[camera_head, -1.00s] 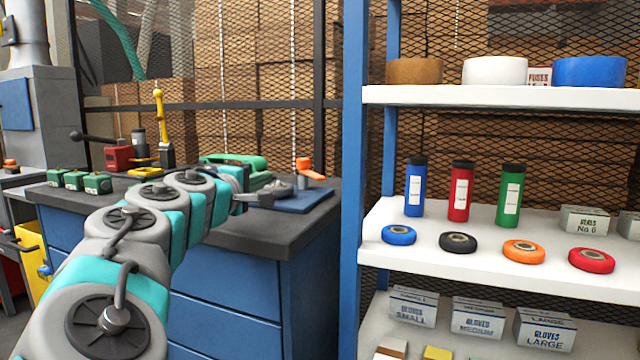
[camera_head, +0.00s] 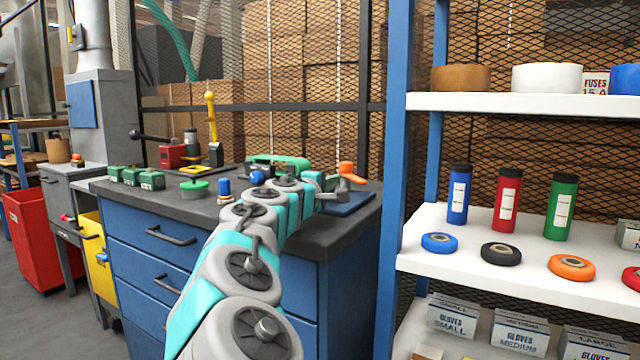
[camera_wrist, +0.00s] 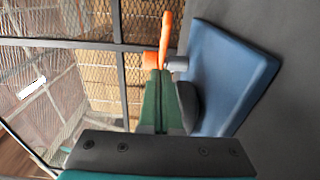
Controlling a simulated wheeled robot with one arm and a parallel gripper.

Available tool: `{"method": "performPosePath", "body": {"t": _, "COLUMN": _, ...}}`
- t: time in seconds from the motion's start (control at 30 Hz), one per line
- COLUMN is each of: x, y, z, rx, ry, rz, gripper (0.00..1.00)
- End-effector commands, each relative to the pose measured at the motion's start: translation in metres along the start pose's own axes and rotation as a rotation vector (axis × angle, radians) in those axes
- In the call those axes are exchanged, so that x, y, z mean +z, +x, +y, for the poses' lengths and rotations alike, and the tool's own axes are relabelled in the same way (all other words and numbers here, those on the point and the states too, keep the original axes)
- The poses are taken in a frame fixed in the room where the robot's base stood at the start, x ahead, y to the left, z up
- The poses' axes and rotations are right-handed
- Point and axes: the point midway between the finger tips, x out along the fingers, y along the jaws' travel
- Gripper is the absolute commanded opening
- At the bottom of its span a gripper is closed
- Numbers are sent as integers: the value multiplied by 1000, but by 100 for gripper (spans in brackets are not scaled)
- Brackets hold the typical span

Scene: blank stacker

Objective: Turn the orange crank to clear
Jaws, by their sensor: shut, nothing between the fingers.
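The orange crank (camera_head: 350,172) stands upright on a blue base plate (camera_head: 352,204) at the right end of the dark worktop. In the wrist view the crank (camera_wrist: 165,40) is just beyond the fingertips, with its orange arm pointing up in the picture. The blue plate (camera_wrist: 235,75) lies to its right there. My gripper (camera_head: 332,191) is shut and empty, close beside the crank in the head view. In the wrist view my gripper (camera_wrist: 158,75) overlaps the crank's lower end. I cannot tell whether they touch.
The worktop (camera_head: 305,235) also carries green boxes (camera_head: 131,177), a green round part (camera_head: 194,188), a small blue part (camera_head: 224,187) and a yellow lever (camera_head: 211,125). A white shelf (camera_head: 470,250) with bottles and tape rolls stands close on the right. Mesh fencing is behind.

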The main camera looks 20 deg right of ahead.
Motion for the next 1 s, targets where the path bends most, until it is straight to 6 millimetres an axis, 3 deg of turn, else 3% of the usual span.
{"method": "performPosePath", "body": {"t": 0.2, "x": 14, "y": 13, "z": 0, "rx": -1, "ry": -1, "rz": 0, "gripper": 0}}
{"method": "performPosePath", "body": {"t": 0.63, "x": 16, "y": 15, "z": -1, "rx": 0, "ry": -1, "rz": 1, "gripper": 0}}
{"method": "performPosePath", "body": {"t": 0.87, "x": 44, "y": 28, "z": -4, "rx": -2, "ry": 0, "rz": -5, "gripper": 0}}
{"method": "performPosePath", "body": {"t": 1.0, "x": 47, "y": 32, "z": -1, "rx": -1, "ry": -1, "rz": 0, "gripper": 0}}
